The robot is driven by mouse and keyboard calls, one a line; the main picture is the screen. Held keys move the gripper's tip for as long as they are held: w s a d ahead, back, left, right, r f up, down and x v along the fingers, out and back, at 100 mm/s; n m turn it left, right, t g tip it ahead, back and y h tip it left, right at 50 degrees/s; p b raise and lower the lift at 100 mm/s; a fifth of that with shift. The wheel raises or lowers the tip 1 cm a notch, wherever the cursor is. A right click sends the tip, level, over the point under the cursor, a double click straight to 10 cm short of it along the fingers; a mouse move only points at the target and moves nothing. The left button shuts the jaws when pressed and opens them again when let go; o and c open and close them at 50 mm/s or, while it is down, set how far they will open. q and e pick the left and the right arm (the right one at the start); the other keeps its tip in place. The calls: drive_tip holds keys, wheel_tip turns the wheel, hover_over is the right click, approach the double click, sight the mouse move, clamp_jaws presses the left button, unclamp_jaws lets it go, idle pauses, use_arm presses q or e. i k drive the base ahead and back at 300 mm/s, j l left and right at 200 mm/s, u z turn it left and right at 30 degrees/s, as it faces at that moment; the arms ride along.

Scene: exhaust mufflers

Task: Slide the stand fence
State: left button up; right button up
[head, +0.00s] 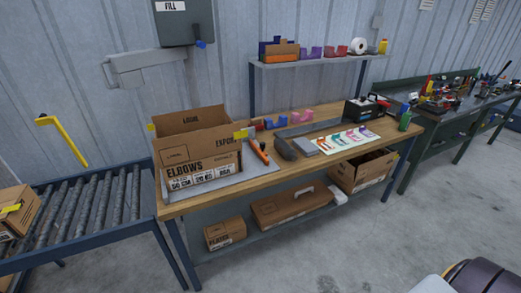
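I cannot tell for certain which part is the stand fence. An open cardboard box (190,157) marked ELBOWS stands on a flat grey plate (257,173) at the left end of the wooden workbench (190,206). A dark tool with an orange part (259,152) lies against the box's right side. A long grey bar (308,128) lies flat near the bench's middle, with a dark rounded block (287,149) in front of it. Neither of my grippers shows in the head view.
A roller conveyor (85,212) with a cardboard box (14,213) stands left, with a bent yellow bar (66,144) above it. A shelf (310,61) rises behind the workbench. A cluttered green bench (455,118) stands right. The front floor (335,240) is mostly clear.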

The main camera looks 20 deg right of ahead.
sight(260, 151)
drive_tip(key=i+l+u, duration=0.1)
drive_tip(key=l+u, duration=0.15)
drive_tip(key=l, duration=0.4)
drive_tip(key=l+u, duration=0.2)
drive_tip(key=l, duration=0.45)
drive_tip(key=i, duration=0.05)
